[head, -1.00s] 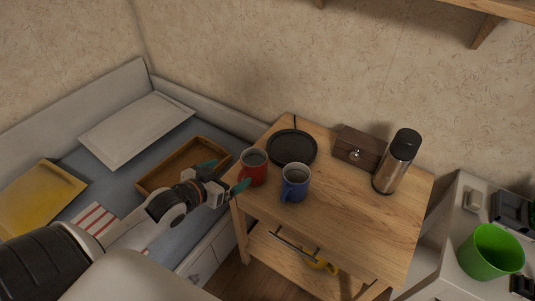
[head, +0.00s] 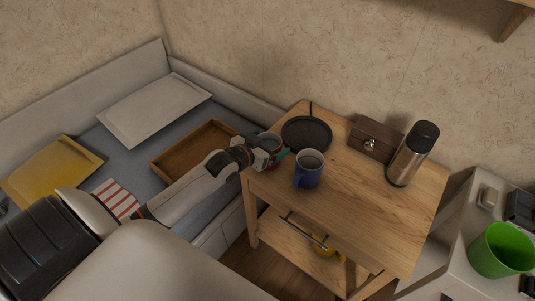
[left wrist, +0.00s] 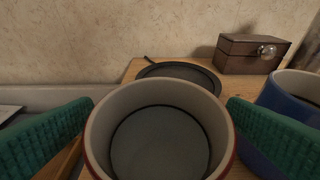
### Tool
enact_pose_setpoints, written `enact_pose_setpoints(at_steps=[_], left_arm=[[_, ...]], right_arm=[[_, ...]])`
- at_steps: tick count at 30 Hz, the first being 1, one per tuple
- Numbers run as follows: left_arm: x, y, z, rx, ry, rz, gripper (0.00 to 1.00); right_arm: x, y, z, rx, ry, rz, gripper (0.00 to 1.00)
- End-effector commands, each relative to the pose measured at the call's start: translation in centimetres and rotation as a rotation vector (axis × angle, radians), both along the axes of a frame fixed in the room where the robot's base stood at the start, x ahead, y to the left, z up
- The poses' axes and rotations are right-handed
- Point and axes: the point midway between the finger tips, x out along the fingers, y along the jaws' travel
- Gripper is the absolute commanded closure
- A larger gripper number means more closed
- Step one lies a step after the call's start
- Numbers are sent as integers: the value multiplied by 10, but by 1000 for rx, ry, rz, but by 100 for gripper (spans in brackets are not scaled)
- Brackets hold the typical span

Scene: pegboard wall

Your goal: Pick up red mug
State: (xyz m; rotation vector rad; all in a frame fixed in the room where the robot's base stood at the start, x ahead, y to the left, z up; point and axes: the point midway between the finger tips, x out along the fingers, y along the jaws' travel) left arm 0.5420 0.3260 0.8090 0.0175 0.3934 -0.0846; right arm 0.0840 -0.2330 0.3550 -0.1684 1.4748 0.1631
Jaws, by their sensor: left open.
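The red mug stands upright on the wooden side table (head: 370,205). In the left wrist view the red mug (left wrist: 160,132) fills the lower middle, with its pale inside showing. My left gripper (head: 276,152) is at the mug and hides most of it in the head view. Its green fingers (left wrist: 158,130) are open, one on each side of the mug. I cannot tell whether they touch it. A blue mug (head: 308,172) stands just right of the gripper, and it shows close to the right finger in the left wrist view (left wrist: 290,105). My right gripper is not in view.
A round black plate (head: 306,134) lies behind the mugs. A dark wooden box (head: 372,138) and a steel flask (head: 408,160) stand at the table's back right. A wooden tray (head: 168,174) lies on the bed at left. The table's front right is clear.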

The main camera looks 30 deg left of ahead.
Motion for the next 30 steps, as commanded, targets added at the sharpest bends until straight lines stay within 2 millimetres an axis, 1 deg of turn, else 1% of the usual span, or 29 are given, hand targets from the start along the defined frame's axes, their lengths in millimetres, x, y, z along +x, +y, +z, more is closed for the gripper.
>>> enact_pose_setpoints(at_steps=[6,8,9,18,26,29,30], left_arm=[[1,0,-1,-1,1,0,4],[1,0,-1,-1,0,0,14],[1,0,-1,-1,0,0,20],[0,0,-1,0,1,0,69],[1,0,4,0,-5,0,69],[2,0,15,0,-7,0,69],[2,0,22,0,-7,-1,69]], right_arm=[[1,3,0,4,-2,-1,12],[1,3,0,4,-2,-1,12],[1,3,0,4,-2,-1,12],[1,-2,0,-2,-2,1,12],[1,-4,1,-5,-2,2,12],[1,-4,2,-5,-2,3,12],[1,-4,3,-5,-2,3,12]])
